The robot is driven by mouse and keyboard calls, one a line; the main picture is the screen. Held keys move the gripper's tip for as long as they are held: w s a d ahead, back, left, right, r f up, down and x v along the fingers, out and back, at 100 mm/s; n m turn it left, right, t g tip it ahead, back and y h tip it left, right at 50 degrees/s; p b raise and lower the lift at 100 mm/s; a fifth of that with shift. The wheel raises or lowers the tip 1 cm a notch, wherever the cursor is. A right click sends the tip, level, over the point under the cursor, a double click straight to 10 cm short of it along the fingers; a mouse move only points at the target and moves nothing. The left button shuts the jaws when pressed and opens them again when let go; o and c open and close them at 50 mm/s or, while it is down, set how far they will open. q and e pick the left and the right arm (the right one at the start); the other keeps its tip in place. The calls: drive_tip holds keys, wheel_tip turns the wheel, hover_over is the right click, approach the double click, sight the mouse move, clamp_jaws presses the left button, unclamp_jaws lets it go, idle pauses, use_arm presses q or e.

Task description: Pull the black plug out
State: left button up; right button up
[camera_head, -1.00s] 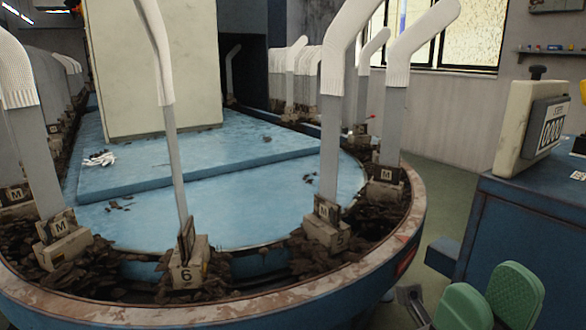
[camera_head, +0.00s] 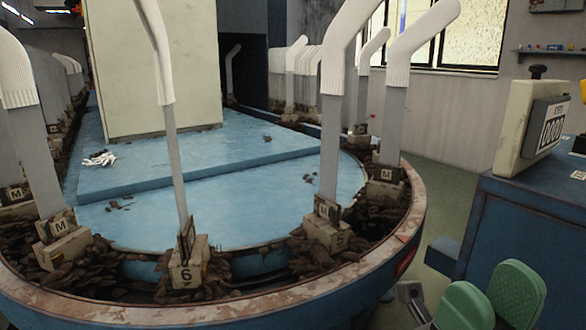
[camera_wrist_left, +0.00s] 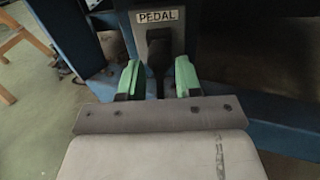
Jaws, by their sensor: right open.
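A black plug (camera_wrist_left: 157,45) sits in a dark panel labelled PEDAL in the left wrist view. My left gripper (camera_wrist_left: 158,78) points at it with its two green-padded fingers apart, one on each side of the plug's line. Gaps show between the fingers and the dark shape between them. I cannot tell how deep the plug lies between the pads. My right gripper (camera_head: 490,300) shows at the lower right of the head view, its green pads apart and empty. The plug and my left gripper do not show in the head view.
A blue round conveyor (camera_head: 240,295) carries upright boards with white socks (camera_head: 345,45). A blue cabinet (camera_head: 525,225) with a counter box (camera_head: 530,125) stands at the right. A blue beam (camera_wrist_left: 265,115) runs beside the panel, and an orange wooden leg (camera_wrist_left: 25,40) stands at the left.

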use_arm(q)
drive_tip(key=shift+x, duration=1.35)
drive_tip(key=shift+s+d, duration=0.1)
drive_tip(key=shift+s, duration=0.1)
drive_tip(key=c, duration=0.5)
